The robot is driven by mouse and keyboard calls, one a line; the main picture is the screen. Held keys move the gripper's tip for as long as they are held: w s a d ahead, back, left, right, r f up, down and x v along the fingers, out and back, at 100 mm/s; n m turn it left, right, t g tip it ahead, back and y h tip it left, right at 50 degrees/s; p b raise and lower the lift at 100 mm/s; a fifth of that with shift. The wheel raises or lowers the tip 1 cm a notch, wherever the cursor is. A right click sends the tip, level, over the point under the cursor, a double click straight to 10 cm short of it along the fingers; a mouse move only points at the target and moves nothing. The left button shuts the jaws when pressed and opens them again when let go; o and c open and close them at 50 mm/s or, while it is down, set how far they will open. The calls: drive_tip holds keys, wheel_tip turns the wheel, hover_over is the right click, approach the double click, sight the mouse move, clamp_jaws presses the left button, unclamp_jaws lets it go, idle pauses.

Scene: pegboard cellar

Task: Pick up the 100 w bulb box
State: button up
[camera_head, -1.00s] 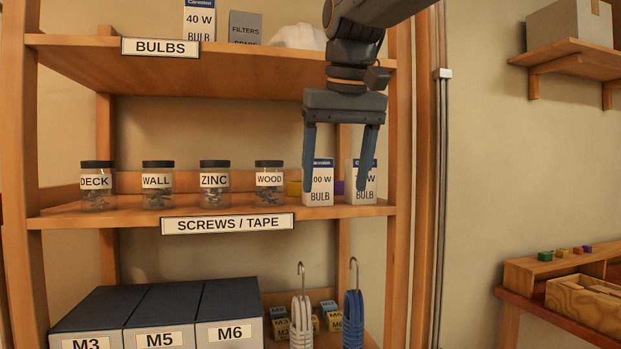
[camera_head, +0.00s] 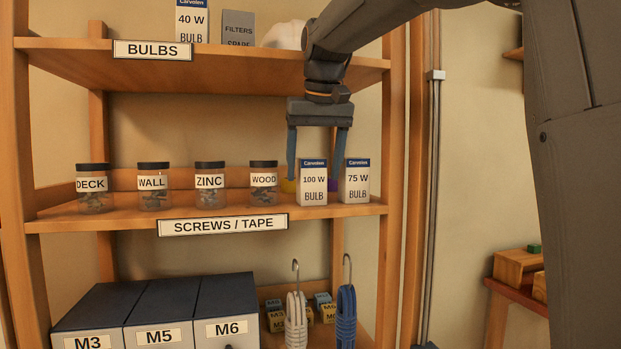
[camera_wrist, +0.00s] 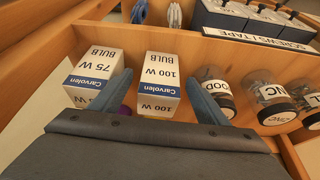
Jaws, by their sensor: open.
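The 100 W bulb box (camera_head: 313,183), white with a blue top band, stands upright on the screws and tape shelf (camera_head: 120,220). My gripper (camera_head: 314,176) is open and empty, pointing down at this box. In the head view one finger shows left of the box, the other in the gap to its right. In the wrist view my gripper (camera_wrist: 160,96) has the 100 W box (camera_wrist: 158,78) between its finger lines; I cannot tell how far down the fingers reach. The similar 75 W bulb box (camera_head: 355,182) stands close on the right.
The wood screw jar (camera_head: 263,185) stands left of the box, with several jars in the row. The bulbs shelf (camera_head: 240,70) is overhead, close to my arm. Coloured round items sit behind the boxes, partly hidden. A shelf post (camera_head: 395,250) stands at right.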

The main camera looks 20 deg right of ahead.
sight(312, 178)
drive_tip(key=shift+w+p+x, duration=0.2)
drive_tip(key=shift+p+x, duration=0.3)
drive_tip(key=shift+x, duration=1.05)
drive_tip(key=shift+r, duration=0.1)
drive_tip(key=c, duration=1.1)
drive_tip(key=shift+c, duration=0.2)
